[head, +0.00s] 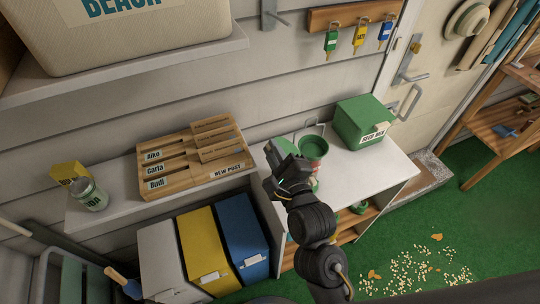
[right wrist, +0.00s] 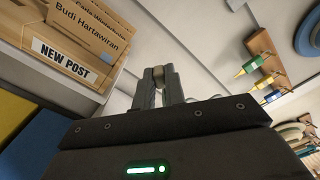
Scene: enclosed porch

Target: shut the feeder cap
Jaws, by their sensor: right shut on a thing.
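The feeder (head: 314,150) stands on the white tabletop, with a green rim and an open top. Its green cap (head: 284,146) is at the left of the rim, off the opening and tilted. My right gripper (head: 279,162) reaches up to the cap from the front left and is shut on it. In the right wrist view the fingertips (right wrist: 158,76) close on a small beige piece, which looks like part of the cap. The gripper and arm hide the feeder's lower left side. My left gripper is not in view.
A green seed box (head: 362,122) stands right of the feeder on the white table (head: 382,165). A wooden post rack (head: 190,160) is on the shelf at left. Hooks with key tags (head: 358,35) hang above. Seed lies spilled on the green floor (head: 420,270).

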